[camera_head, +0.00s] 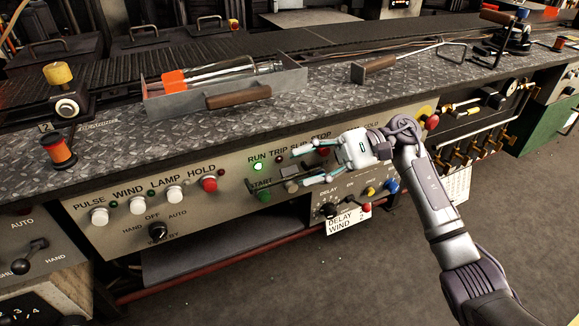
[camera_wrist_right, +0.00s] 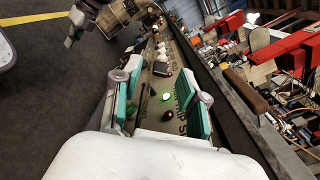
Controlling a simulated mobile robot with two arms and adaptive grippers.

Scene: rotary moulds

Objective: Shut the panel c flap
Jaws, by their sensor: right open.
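The grey control panel (camera_head: 235,205) runs along the bench front. I cannot read a "panel c" mark or make out its flap for certain. A small dull brown-grey block (camera_head: 291,186) stands out beside the green START button, and may be a flap or cover. My right gripper (camera_head: 300,167) is open and empty in front of the panel, near the RUN and TRIP lamps. In the wrist view its two teal-padded fingers (camera_wrist_right: 160,72) are apart, with the lit green RUN lamp (camera_wrist_right: 166,96) seen between them.
White knobs (camera_head: 136,204) and a red HOLD knob (camera_head: 209,184) sit left on the panel. A DELAY WIND tag (camera_head: 348,219) hangs below the right dials. The floor in front is clear.

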